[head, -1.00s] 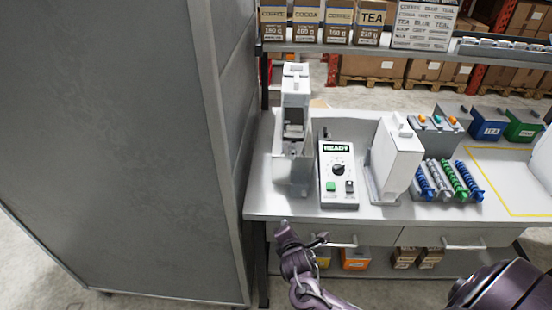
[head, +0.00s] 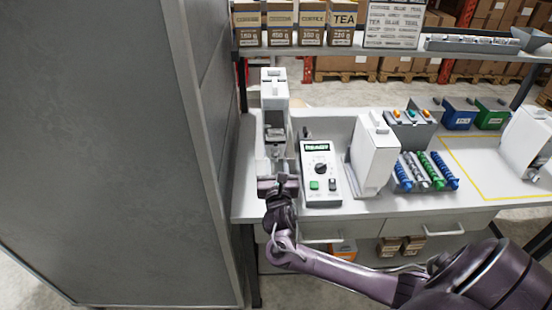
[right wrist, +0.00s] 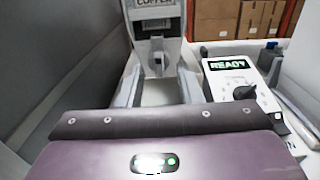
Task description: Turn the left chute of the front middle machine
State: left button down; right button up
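A tall white dispenser (head: 275,92) stands at the left end of the bench. A dark opening and a spout show low on its front, and it also shows in the right wrist view (right wrist: 157,22) with a "COPPER" label and two base legs. A second white dispenser (head: 371,155) stands right of the control box, turned sideways. I cannot tell a separate left chute on either. My right gripper (head: 277,182) is just in front of the left dispenser's base, overlapping it in view; contact cannot be told. Its fingers are not clear. My left gripper is out of view.
A control box (head: 320,173) reading "READY" stands close right of my right gripper. Blue, grey and green coils (head: 427,171) lie further right, before blue and green bins. A tall grey panel (head: 100,150) bounds the left side. A yellow-outlined area at right is mostly clear.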

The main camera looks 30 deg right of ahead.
aim_at(276, 153)
jog(key=shift+x, duration=1.35)
jog(key=c, duration=0.6)
jog(key=shift+c, duration=0.2)
